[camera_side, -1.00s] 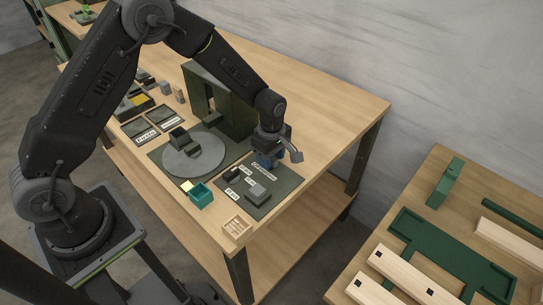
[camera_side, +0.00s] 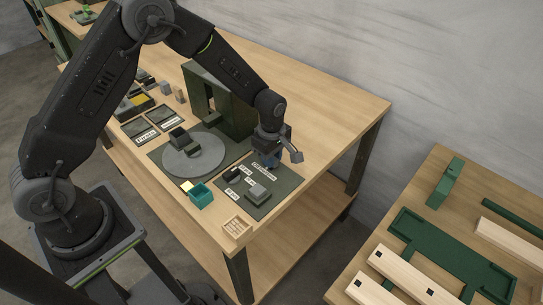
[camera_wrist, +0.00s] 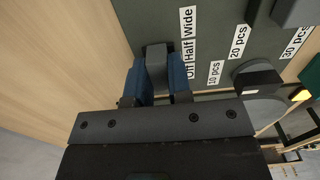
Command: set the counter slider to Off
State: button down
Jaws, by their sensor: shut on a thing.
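A dark grey slider knob (camera_wrist: 156,54) stands on the dark panel (camera_wrist: 150,14), beside a label strip (camera_wrist: 188,45) reading Off, Half and Wide. In the wrist view the knob is next to the Off and Half words; which mark it sits at exactly I cannot tell. My gripper (camera_wrist: 157,78) has its blue fingers shut on this knob, one on each side. In the side view my gripper (camera_side: 270,160) is low over the far edge of the panel (camera_side: 288,182) and hides the knob.
A round grey turntable (camera_side: 190,160), a green frame (camera_side: 235,110) and a teal box (camera_side: 201,196) stand nearby. The table's far right is clear.

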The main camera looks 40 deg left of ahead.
jog(key=shift+a, duration=1.8)
jog(key=c, duration=1)
grip_release()
jog(key=shift+c, duration=0.2)
jog(key=shift+d, duration=0.1)
notch_tip(320, 180, up, 14)
jog(key=s+r+m+t, duration=0.1)
jog(key=s+r+m, duration=0.35)
jog(key=r, duration=0.35)
jog(key=s+r+m+t, duration=0.2)
jog(key=s+m, duration=0.4)
jog(key=s, duration=0.4)
jog(key=s+r+m+t, duration=0.2)
jog(key=s+r+m, duration=0.2)
jog(key=s+m, duration=0.3)
jog(key=s, duration=0.3)
jog(key=shift+s+a+r+t, duration=0.15)
jog(key=shift+s+a+t, duration=0.05)
jog(key=shift+a+t, duration=0.15)
